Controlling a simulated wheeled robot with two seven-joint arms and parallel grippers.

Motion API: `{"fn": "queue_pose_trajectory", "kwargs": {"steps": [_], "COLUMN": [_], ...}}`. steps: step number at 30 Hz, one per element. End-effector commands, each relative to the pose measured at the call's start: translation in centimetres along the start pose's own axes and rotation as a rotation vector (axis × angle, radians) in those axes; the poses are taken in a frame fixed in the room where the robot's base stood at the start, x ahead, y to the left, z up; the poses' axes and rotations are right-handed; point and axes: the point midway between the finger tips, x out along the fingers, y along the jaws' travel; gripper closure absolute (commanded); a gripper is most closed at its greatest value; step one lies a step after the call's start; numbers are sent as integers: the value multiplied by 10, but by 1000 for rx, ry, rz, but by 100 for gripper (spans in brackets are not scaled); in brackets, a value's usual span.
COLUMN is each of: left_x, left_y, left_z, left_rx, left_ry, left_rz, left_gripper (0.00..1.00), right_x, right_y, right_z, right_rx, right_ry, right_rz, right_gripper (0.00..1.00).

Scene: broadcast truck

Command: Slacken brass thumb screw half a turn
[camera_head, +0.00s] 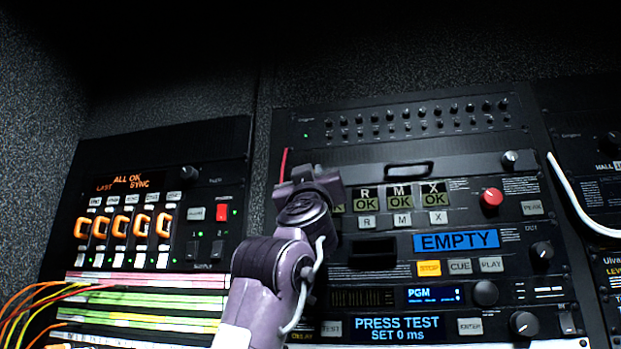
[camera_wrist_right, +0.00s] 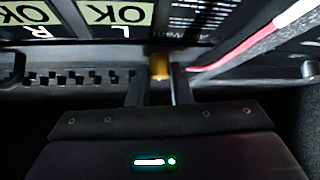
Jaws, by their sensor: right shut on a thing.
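The brass thumb screw (camera_wrist_right: 159,66) shows in the right wrist view, between the two dark fingers of my right gripper (camera_wrist_right: 155,85). The fingers are shut on it, and only part of its brass surface shows. In the head view my right gripper (camera_head: 308,180) is up against the left part of the panel with the OK tiles, and the screw is hidden there behind the gripper. My left gripper is not in view.
A red and white strip (camera_wrist_right: 255,45) runs close to the right of the fingers. Left are orange-handled switches (camera_head: 120,225) and loose cables (camera_head: 30,305). Right are a red knob (camera_head: 491,197) and a blue EMPTY display (camera_head: 456,241). A white cable (camera_head: 577,205) hangs at far right.

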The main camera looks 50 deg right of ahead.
Motion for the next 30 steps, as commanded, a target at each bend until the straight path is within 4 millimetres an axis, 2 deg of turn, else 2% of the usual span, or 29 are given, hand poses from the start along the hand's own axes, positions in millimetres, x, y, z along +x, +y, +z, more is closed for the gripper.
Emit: {"fn": "queue_pose_trajectory", "kwargs": {"steps": [2, 3, 8, 17, 20, 30], "left_x": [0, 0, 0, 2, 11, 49], "left_y": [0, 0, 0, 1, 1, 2], "left_z": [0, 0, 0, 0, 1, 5], "left_rx": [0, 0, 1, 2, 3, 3], "left_ry": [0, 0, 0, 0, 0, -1], "left_rz": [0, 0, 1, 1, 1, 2], "left_gripper": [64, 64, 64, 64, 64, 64], "right_x": [0, 0, 0, -2, -13, -69], "right_y": [0, 0, 0, -1, -1, -1], "right_z": [0, 0, 0, 1, 2, 4], "right_rx": [0, 0, 1, 1, -1, -1], "right_ry": [0, 0, 0, 0, 1, 1], "right_rz": [0, 0, 0, 1, 1, 2], "right_gripper": [100, 80, 59, 59, 59, 59]}}
